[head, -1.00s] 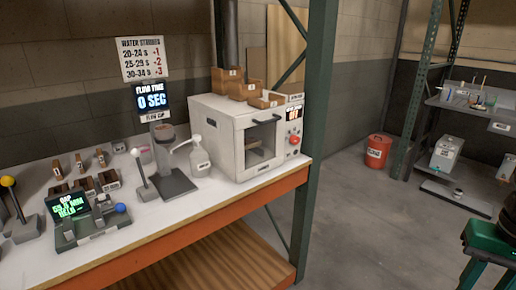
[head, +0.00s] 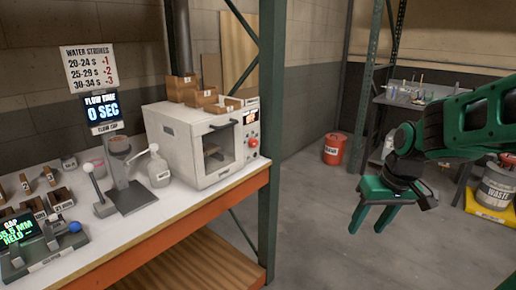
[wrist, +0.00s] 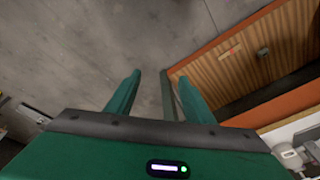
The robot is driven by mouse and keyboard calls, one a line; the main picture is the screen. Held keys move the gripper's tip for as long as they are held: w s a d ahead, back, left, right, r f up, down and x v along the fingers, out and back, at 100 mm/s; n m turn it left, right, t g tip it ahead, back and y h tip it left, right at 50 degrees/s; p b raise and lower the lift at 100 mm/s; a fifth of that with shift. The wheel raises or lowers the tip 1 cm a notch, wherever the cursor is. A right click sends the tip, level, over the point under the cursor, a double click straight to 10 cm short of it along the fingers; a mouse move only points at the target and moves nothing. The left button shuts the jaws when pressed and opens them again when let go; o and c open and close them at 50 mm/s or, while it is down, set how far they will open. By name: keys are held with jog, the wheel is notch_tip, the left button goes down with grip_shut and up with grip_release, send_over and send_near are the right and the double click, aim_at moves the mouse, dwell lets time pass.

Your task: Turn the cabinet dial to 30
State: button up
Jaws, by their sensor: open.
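The white cabinet (head: 186,145) stands on the bench at the right end, its windowed door facing front. The display text is too small to read surely, and the dial's setting cannot be told. My green gripper (head: 367,218) is at the right in the head view, in free air, well apart from the cabinet. Its two fingers are spread and empty, and also show in the wrist view (wrist: 160,95) above the floor.
A green rack post (head: 271,140) stands just right of the cabinet. Wooden boxes (head: 205,97) sit on top. A red bucket (head: 335,149) stands behind on open floor.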

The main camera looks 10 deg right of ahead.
jog(key=w+a+f+n+t+y, duration=0.1)
jog(key=w+a+n+t+y, duration=0.2)
jog(key=w, duration=1.2)
jog(key=n+t+y, duration=0.5)
jog(key=t+y, duration=0.2)
jog(key=t, duration=0.2)
send_near(256, 144)
jog(key=x, duration=0.9)
jog(key=shift+f, duration=0.1)
jog(key=c, duration=1)
jog(key=shift+d, duration=0.2)
jog(key=shift+c, duration=0.2)
